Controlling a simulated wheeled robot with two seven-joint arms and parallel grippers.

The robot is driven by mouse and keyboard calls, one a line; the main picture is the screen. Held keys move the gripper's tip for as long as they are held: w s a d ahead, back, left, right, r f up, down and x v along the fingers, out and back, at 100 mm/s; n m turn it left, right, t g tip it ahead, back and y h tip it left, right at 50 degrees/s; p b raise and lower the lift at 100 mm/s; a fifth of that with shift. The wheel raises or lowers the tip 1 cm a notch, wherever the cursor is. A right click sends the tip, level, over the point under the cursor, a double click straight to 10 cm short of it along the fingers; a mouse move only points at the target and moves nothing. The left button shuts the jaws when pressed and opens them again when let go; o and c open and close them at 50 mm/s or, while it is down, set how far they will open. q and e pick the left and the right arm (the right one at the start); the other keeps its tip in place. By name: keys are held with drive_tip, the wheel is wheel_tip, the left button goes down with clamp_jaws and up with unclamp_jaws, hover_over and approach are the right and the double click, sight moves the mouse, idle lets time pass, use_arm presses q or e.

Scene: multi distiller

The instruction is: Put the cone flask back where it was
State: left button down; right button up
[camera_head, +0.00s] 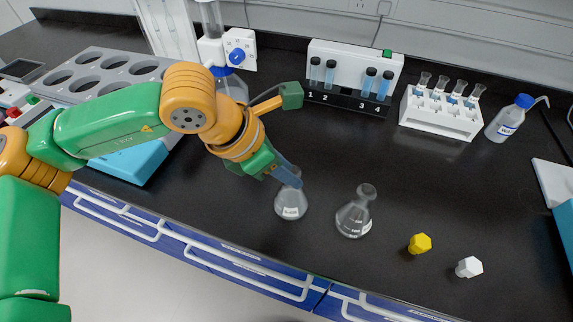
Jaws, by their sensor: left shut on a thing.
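Two clear cone flasks are near the front of the black bench. My left gripper (287,177) reaches down from the left and is shut on the neck of the left cone flask (290,206). That flask looks upright; I cannot tell whether its base touches the bench. The fingers partly hide its neck. The other cone flask (355,216) stands just to the right, apart from the gripper, with its neck free. My right gripper is not in view.
A yellow stopper (419,243) and a white stopper (469,267) lie at front right. Behind stand a numbered tube rack (347,102), a white tube rack (440,120) and a wash bottle (505,122). A multi-hole heating block (100,66) is at back left. The middle bench is clear.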

use_arm(q)
drive_tip(key=shift+f+b, duration=0.25)
drive_tip(key=shift+b, duration=0.05)
drive_tip(key=c, duration=0.6)
unclamp_jaws()
drive_tip(key=shift+r, duration=0.15)
drive_tip(key=shift+r+p, duration=0.15)
drive_tip(key=shift+p, duration=0.15)
drive_tip(key=shift+a+r, duration=0.15)
drive_tip(key=shift+r, duration=0.15)
drive_tip(key=v, duration=1.1)
drive_tip(key=shift+s+a+r, duration=0.1)
drive_tip(key=shift+r, duration=0.05)
